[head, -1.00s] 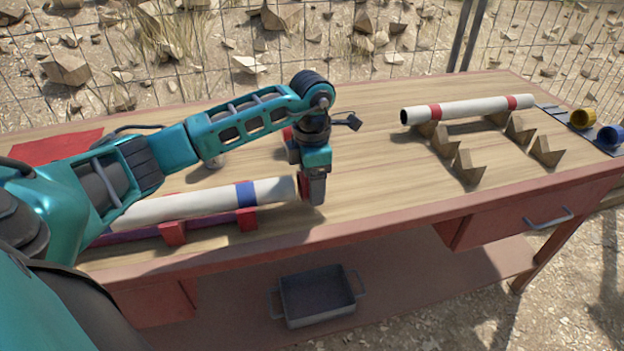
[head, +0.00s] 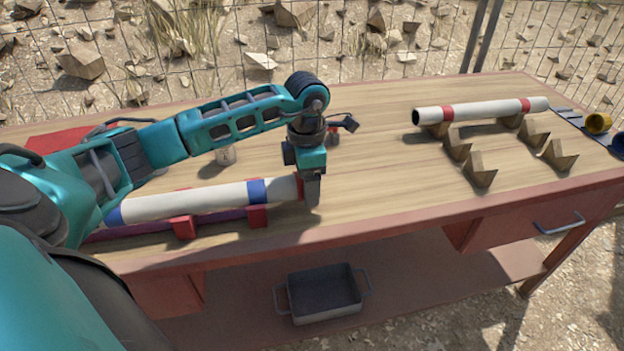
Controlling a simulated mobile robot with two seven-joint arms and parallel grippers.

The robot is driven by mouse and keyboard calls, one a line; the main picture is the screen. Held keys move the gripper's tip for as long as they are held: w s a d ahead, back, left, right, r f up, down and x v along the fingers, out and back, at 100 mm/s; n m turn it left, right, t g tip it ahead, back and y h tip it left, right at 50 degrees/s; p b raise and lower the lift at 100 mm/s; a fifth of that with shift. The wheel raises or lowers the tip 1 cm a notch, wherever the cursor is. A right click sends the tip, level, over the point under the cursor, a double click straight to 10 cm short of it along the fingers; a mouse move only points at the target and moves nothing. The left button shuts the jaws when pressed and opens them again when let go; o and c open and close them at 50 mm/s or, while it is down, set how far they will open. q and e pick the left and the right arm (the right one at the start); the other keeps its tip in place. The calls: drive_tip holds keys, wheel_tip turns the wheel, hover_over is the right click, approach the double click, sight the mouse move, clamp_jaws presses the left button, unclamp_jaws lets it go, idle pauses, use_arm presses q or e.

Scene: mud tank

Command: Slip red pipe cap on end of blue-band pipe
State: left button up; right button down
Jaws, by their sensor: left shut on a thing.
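The blue-band pipe (head: 215,200) is white and lies on red supports at the front left of the table. One blue band (head: 257,191) shows near its right end, another near its left. My left gripper (head: 312,195) points down at the pipe's right end and is shut on the red pipe cap (head: 300,187). Only a thin red edge of the cap shows; the fingers hide the rest. The cap is in line with the pipe and meets its end, seeming to overlap it. How deep it sits is hidden. My right gripper is not in view.
A red-banded pipe (head: 482,110) rests on wooden V-blocks at the back right, with empty V-blocks (head: 480,170) in front. Yellow (head: 598,122) and blue caps lie at the right edge. The middle table is clear.

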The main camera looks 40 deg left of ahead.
use_arm(q)
drive_tip(key=shift+s+a, duration=0.65)
drive_tip(key=shift+s, duration=0.1)
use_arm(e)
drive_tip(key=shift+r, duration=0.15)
use_arm(q)
drive_tip(key=o, duration=0.9)
wheel_tip(320, 180, up, 13)
drive_tip(key=shift+p, duration=0.55)
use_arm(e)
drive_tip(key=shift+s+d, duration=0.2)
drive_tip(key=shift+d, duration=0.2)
use_arm(q)
drive_tip(key=shift+d, duration=0.1)
